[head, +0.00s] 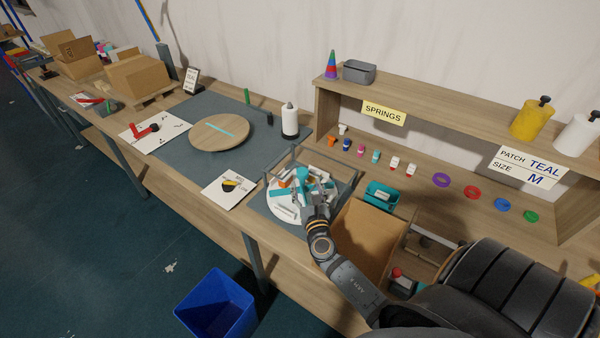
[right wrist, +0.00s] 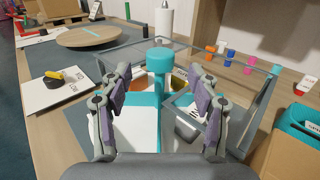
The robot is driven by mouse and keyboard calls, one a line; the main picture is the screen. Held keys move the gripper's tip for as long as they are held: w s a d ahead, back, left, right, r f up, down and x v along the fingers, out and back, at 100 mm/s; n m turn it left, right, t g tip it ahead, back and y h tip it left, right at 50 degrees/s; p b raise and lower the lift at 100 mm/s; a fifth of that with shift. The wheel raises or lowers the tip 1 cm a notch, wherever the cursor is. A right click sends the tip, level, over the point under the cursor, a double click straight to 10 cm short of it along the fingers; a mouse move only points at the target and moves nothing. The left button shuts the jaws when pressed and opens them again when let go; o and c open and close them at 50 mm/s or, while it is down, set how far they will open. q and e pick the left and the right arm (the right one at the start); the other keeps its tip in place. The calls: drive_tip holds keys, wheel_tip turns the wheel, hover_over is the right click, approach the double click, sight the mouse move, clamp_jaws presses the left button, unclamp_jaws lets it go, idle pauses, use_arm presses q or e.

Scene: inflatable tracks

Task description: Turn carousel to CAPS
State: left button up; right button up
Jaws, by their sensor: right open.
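The carousel (head: 282,212) is a round white tray with teal dividers and small parts in its sections, inside a grey frame on the bench. In the right wrist view its teal centre knob (right wrist: 160,62) stands upright on a post. My right gripper (head: 316,203) is over the carousel's near right side. In the right wrist view my right gripper (right wrist: 164,80) is open, its purple-padded fingers apart on either side of the knob in the picture. I cannot tell whether they touch it. No CAPS label is readable. My left gripper is not in view.
A grey frame bar (right wrist: 225,55) runs around the carousel close to my fingers. A teal bin (head: 381,195) and an open cardboard box (head: 365,240) stand to the right. A wooden disc (head: 220,132) and a white roll (head: 290,122) are behind left. A shelf (head: 430,98) stands behind.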

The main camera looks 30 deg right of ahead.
sight(304, 176)
drive_tip(key=shift+w+d+r+p, duration=0.2)
drive_tip(key=shift+w+p, duration=0.15)
drive_tip(key=shift+w, duration=0.1)
drive_tip(key=x, duration=0.5)
drive_tip(key=shift+w+d+f+p, duration=0.15)
drive_tip(key=shift+w+p, duration=0.15)
drive_tip(key=shift+p, duration=0.05)
drive_tip(key=shift+w+d, duration=0.15)
drive_tip(key=shift+w, duration=0.25)
drive_tip(key=shift+s, duration=0.1)
drive_tip(key=c, duration=0.4)
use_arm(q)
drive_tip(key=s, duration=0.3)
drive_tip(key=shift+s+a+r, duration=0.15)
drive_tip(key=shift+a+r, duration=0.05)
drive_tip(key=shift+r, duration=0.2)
use_arm(e)
clamp_jaws()
